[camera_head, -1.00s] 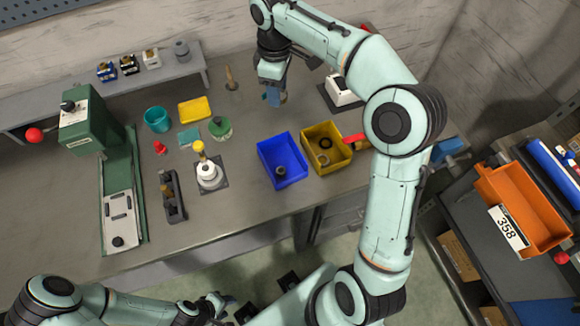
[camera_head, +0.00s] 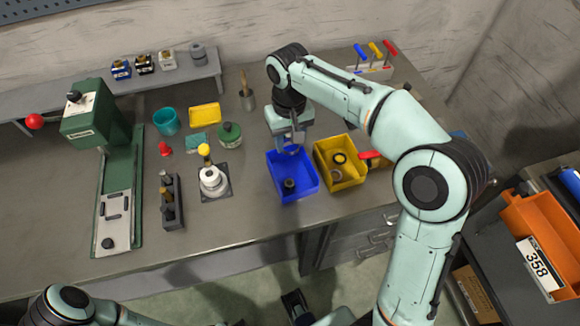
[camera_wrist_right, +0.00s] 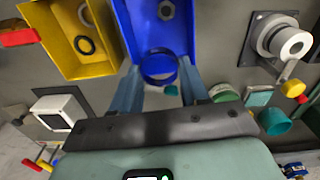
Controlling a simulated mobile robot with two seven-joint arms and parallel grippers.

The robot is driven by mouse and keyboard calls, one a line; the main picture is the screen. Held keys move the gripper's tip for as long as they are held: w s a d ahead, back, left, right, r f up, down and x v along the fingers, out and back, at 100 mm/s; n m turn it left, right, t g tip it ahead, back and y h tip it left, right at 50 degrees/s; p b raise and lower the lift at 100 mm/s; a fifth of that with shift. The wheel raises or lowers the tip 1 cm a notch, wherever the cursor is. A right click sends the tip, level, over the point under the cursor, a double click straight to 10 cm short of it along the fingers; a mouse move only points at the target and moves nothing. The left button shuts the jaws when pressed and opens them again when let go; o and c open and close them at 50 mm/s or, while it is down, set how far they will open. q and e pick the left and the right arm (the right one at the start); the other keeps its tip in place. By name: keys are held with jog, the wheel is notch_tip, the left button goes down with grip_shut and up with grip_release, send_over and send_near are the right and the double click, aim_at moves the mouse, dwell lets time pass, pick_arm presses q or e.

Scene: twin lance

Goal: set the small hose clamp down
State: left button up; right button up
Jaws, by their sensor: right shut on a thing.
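My right gripper (camera_head: 290,146) points down over the back edge of the blue bin (camera_head: 307,179). In the right wrist view the gripper (camera_wrist_right: 159,80) is shut on a small blue ring, which I take as the small hose clamp (camera_wrist_right: 158,80). In the head view the ring is hard to make out. A dark nut-like part (camera_head: 289,184) lies in the blue bin.
The yellow bin (camera_head: 358,176), holding ring parts, stands right of the blue bin. A white spool-like piece (camera_head: 211,178) on a dark plate is to the left. A green press (camera_head: 118,185) stands further left. Bare bench lies in front of the bins.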

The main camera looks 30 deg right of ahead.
aim_at(290, 170)
notch_tip(290, 170, down, 10)
jog(key=shift+f+b, duration=0.25)
jog(key=shift+b, duration=0.45)
jog(key=shift+f, duration=0.15)
jog(key=o, duration=0.7)
jog(key=shift+o, duration=0.2)
notch_tip(290, 170, up, 12)
jog(key=shift+r+p, duration=0.2)
jog(key=shift+p, duration=0.85)
